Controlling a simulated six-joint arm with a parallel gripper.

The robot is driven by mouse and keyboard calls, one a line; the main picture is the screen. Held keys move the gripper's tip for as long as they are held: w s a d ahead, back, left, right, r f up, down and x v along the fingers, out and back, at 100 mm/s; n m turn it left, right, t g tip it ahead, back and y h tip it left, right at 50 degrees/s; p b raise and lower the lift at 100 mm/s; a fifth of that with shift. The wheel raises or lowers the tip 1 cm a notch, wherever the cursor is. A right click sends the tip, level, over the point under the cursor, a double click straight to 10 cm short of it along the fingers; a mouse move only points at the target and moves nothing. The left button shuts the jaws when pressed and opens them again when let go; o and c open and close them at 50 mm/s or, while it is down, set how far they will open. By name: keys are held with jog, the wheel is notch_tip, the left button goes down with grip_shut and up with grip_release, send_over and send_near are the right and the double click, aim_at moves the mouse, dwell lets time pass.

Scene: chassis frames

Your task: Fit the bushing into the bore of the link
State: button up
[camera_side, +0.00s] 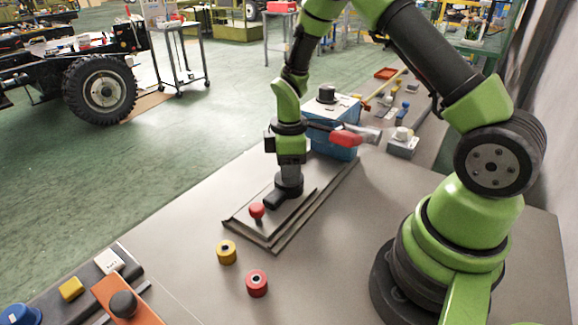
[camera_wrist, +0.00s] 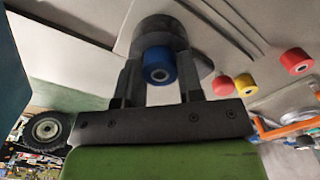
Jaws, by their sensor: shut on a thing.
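My gripper (camera_wrist: 150,80) is shut on a blue bushing (camera_wrist: 160,66), which sits between its two fingers in the wrist view. The dark link (camera_wrist: 165,28) shows just behind and beyond the bushing. In the side view the black link (camera_side: 275,199) lies on a stepped plate, its round boss right under my gripper (camera_side: 289,168). The blue bushing cannot be made out there. I cannot tell whether the bushing touches the boss, and its bore is hidden.
A red knob (camera_side: 256,211) stands on the stepped plate (camera_side: 262,237). A yellow bushing (camera_side: 227,253) and a red bushing (camera_side: 257,284) stand on the table in front.

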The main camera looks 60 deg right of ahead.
jog(key=shift+f, duration=0.1)
jog(key=o, duration=0.9)
jog(key=shift+o, duration=0.2)
jog(key=s+a+r+m+t, duration=0.2)
jog(key=s+r+m, duration=0.1)
jog(key=r, duration=0.8)
jog(key=s+a+r+m+t, duration=0.1)
jog(key=s+a+r+m, duration=0.15)
jog(key=r, duration=0.85)
jog(key=s+a+r+m+t+y, duration=0.1)
jog(key=s+a+m+t, duration=0.1)
jog(key=s, duration=0.3)
jog(key=s+a+r+m+t+y, duration=0.1)
jog(key=s+a+r+m+t, duration=0.1)
jog(key=s+m, duration=0.3)
jog(key=shift+s+a, duration=0.15)
jog(key=shift+s, duration=0.45)
